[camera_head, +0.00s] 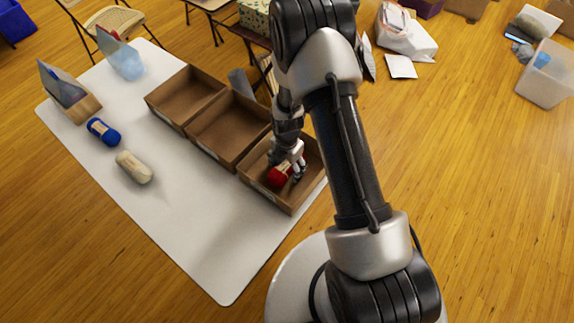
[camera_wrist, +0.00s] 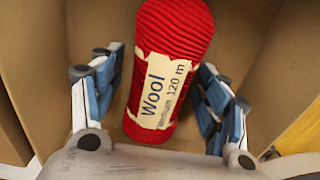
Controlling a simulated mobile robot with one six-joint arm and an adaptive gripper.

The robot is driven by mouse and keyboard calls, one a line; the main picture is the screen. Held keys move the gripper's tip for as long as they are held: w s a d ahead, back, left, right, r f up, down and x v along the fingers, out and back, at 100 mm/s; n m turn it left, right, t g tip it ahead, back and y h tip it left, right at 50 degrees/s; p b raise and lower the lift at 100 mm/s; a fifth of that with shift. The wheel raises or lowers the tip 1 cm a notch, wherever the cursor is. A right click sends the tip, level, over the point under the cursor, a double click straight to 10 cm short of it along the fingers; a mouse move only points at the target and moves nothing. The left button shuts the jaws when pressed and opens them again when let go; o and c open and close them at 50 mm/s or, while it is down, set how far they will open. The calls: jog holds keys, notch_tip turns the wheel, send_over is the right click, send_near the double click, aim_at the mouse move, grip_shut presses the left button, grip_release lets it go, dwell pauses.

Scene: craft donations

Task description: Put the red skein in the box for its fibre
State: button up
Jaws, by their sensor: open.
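The red skein (camera_head: 278,176) lies inside the nearest, right-hand brown box (camera_head: 290,208) of a row of three. In the wrist view the red skein (camera_wrist: 172,45) has a cream label reading "Wool Medium 120 m". My gripper (camera_head: 289,168) is down in that box. Its fingers (camera_wrist: 160,98) stand open on both sides of the skein, with small gaps showing. The middle box (camera_head: 228,128) and the far-left box (camera_head: 187,95) look empty. The box fronts carry small labels that are too small to read.
A blue skein (camera_head: 103,132) and a cream skein (camera_head: 134,167) lie on the white table (camera_head: 190,235). A holder (camera_head: 68,92) and a clear bluish container (camera_head: 122,58) stand at the table's far left. The table's front part is clear.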

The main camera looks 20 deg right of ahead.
notch_tip(320, 180, up, 13)
jog(key=p, duration=0.3)
notch_tip(320, 180, up, 9)
jog(key=m+t, duration=0.1)
jog(key=m, duration=0.3)
send_over(287, 163)
jog(key=s+r+m+t, duration=0.1)
jog(key=s+r+m, duration=0.25)
jog(key=r, duration=0.25)
jog(key=s+r+m, duration=0.2)
jog(key=r+m, duration=0.2)
jog(key=r, duration=0.2)
jog(key=s+r+m+t, duration=0.2)
jog(key=s+r+m, duration=0.9)
jog(key=s+m, duration=0.2)
jog(key=s, duration=0.2)
jog(key=shift+s+m+t, duration=0.3)
jog(key=shift+s+m, duration=0.05)
jog(key=shift+s, duration=0.05)
jog(key=shift+d, duration=0.1)
jog(key=shift+f, duration=0.4)
